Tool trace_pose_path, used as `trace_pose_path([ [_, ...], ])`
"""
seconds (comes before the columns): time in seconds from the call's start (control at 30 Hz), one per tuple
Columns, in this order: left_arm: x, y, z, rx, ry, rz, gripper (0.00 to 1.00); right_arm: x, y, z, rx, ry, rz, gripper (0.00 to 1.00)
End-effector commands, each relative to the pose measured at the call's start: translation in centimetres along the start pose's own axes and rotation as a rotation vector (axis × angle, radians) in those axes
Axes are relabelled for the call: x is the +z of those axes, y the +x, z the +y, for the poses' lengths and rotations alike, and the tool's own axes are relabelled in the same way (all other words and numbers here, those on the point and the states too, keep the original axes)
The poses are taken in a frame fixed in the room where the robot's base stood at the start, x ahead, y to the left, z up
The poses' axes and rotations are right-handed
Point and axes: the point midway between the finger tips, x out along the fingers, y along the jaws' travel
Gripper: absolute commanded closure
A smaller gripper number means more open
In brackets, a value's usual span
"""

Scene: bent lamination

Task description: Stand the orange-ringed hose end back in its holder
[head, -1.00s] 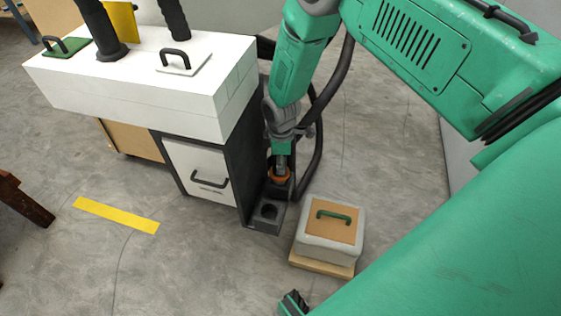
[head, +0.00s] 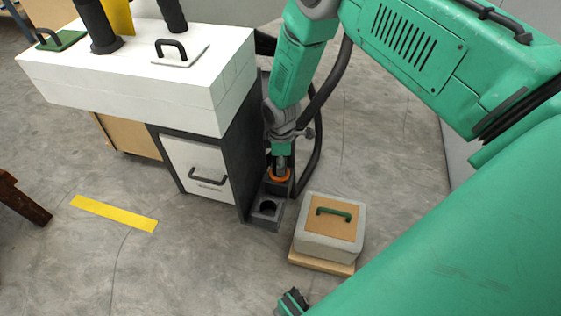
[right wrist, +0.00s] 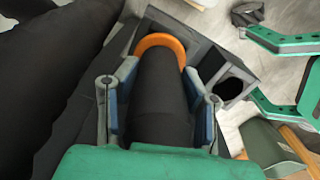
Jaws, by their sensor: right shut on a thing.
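My right gripper (head: 281,160) is shut on the black hose end, just above its orange ring (head: 278,175). In the right wrist view the black hose (right wrist: 160,95) lies between the two fingers, and the orange ring (right wrist: 160,41) shows beyond them. The dark grey holder (head: 262,221) stands on the floor beside the cabinet. The ring is at the top of the holder's rear part. I cannot tell how deep the end sits, as ring and gripper hide that socket. The front round hole shows empty.
A white-topped cabinet (head: 130,95) stands close on the left of the holder. A grey block with a tan top and green handle (head: 328,228) stands close on the right. A loop of black hose (head: 319,150) hangs beside my right arm. Open floor with a yellow strip (head: 113,213) lies left.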

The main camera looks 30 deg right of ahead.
Motion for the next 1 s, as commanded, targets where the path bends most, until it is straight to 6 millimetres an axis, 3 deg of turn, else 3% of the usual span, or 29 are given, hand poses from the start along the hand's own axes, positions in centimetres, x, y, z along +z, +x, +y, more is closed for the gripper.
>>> trace_pose_path([
  [0.1, 0.0, 0.5, 0.0, 0.0, 0.0, 0.0, 0.64, 0.0, 0.7, 0.0, 0.0, 0.0, 0.001, 0.86],
  [0.13, 0.0, 0.5, 0.0, 0.0, 0.0, 0.0, 0.64, 0.0, 0.7, 0.0, 0.001, 0.0, 0.001, 0.6],
  [0.2, 0.0, 0.4, 0.0, 0.0, 0.0, 0.0, 0.64, 0.0, 0.5, 0.0, 0.001, 0.0, 0.001, 0.39],
  [0.5, 0.0, 0.3, 0.0, 0.0, 0.0, 0.001, 0.64, 0.0, 0.5, 0.0, 0.0, 0.0, 0.0, 0.39],
  [0.63, 0.2, 0.3, 0.0, 0.0, 0.0, 0.003, 0.64, -0.1, -0.5, 0.1, 0.002, 0.0, 0.001, 0.39],
  [1.0, 0.2, 0.3, 0.0, 0.0, 0.0, 0.003, 0.64, -0.1, -7.9, 0.1, 0.002, 0.001, 0.002, 0.39],
])
